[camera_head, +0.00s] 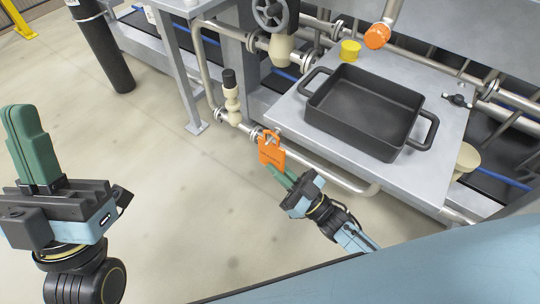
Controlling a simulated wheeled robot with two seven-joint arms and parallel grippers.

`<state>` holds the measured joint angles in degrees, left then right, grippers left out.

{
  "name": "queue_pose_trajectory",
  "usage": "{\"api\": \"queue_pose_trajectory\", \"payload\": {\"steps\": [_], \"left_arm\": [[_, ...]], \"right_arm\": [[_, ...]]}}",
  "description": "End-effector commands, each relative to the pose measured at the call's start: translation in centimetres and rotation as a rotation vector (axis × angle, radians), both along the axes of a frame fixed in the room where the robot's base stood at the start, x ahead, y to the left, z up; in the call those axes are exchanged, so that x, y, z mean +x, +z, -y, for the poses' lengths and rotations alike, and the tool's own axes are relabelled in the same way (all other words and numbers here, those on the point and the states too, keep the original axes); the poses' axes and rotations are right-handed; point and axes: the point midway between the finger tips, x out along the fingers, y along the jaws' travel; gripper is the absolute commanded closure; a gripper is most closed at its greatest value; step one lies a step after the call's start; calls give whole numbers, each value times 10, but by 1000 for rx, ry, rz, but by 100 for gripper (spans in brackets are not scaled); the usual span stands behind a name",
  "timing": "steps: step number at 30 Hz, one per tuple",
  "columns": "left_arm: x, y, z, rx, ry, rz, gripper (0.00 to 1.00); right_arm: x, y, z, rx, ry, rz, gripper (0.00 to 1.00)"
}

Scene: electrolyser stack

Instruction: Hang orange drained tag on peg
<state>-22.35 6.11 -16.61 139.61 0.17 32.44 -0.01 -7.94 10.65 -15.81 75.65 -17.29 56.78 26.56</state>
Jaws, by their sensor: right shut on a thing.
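The orange tag (271,156) is in the head view, left of centre, held upright with its loop at the top. My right gripper (279,172) is shut on its lower edge with green fingers. The loop overlaps a pale metal fitting of the pipe behind it. I cannot tell whether it touches that fitting, and I cannot make out a separate peg. My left gripper (30,145) is at the far left, with green fingers pointing up and nothing visible at them. Its finger gap cannot be made out.
A black two-handled tray (368,92) stands on the grey metal bench (300,135). A yellow cap (350,50) and an orange-ended pipe (377,37) are behind it. A low pipe (320,174) runs along the bench's front. The floor (175,210) between my grippers is clear.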

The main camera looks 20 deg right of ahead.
Motion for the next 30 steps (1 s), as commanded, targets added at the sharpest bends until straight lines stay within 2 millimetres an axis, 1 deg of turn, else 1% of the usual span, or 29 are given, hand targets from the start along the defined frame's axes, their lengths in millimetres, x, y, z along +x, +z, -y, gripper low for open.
{"api": "queue_pose_trajectory", "payload": {"steps": [16,30], "left_arm": [[0,9,0,0,0,0,100],[0,10,0,0,0,0,100]], "right_arm": [[-20,1,-26,1,1,-1,100],[-24,0,-30,2,1,0,100]]}}
